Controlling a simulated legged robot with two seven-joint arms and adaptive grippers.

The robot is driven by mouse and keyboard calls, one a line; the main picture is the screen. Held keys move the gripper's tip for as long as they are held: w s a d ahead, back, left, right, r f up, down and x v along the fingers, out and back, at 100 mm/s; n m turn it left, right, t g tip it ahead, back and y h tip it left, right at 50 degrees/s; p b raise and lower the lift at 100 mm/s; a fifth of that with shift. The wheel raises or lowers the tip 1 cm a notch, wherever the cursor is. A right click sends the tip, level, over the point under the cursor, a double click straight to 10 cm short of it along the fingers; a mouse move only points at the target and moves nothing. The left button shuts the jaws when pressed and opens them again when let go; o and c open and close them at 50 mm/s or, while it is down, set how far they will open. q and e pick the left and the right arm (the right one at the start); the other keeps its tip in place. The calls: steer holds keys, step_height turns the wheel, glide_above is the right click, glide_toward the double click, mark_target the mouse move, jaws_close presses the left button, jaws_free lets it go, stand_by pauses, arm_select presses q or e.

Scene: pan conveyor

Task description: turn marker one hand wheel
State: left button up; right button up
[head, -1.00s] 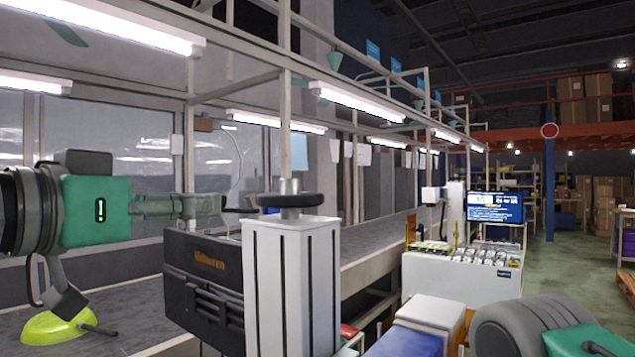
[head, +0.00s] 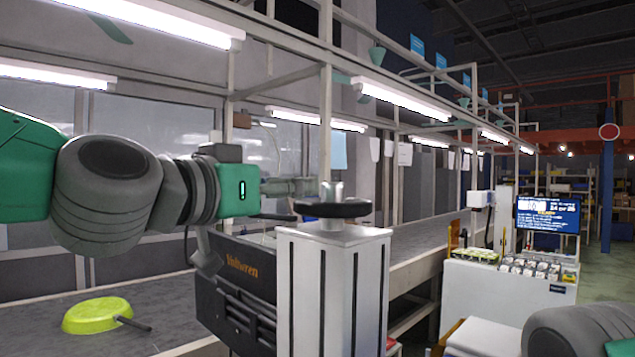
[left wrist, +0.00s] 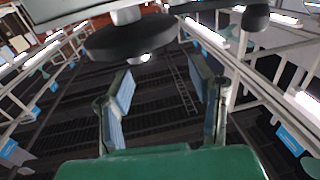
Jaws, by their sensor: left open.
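A dark round hand wheel (head: 350,209) sits flat on top of a pale metal post (head: 310,290) in the head view, with a light metal hub at its middle. My left gripper (head: 312,188) reaches in from the left and its fingers are just left of the wheel, near its height. In the left wrist view the wheel (left wrist: 122,40) shows at the top, close to the fingertips. The left fingers (left wrist: 160,70) are spread, with nothing between them. I cannot tell whether a finger touches the wheel. My right gripper is out of view.
A black machine box (head: 235,285) stands left of the post. A lime-green pan (head: 92,314) lies on the grey conveyor (head: 180,325). A white cabinet (head: 490,305) with a screen (head: 548,215) stands at the right. Frame uprights and lamps stand behind the wheel.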

mark_target(324, 185)
arm_select(q)
steer(key=x, duration=0.3)
steer(key=shift+d, duration=0.5)
steer(key=d, duration=0.3)
steer(key=w+d, duration=0.1)
steer(key=d, duration=0.1)
steer(key=shift+d, duration=0.4)
steer(key=shift+w+d, duration=0.15)
steer(key=shift+w, duration=0.1)
steer(key=shift+a+g, duration=0.3)
steer(key=a, duration=0.2)
steer(key=shift+s+a, duration=0.15)
steer(key=shift+a, duration=0.15)
steer(key=c, duration=0.6)
steer(key=shift+a, duration=0.35)
jaws_close()
steer(key=shift+s+d+r, duration=0.15)
steer(key=shift+d+r, duration=0.05)
steer(key=shift+d, duration=0.3)
steer(key=shift+w+d+f, duration=0.15)
steer(key=shift+w+d, duration=0.05)
steer(key=shift+w, duration=0.05)
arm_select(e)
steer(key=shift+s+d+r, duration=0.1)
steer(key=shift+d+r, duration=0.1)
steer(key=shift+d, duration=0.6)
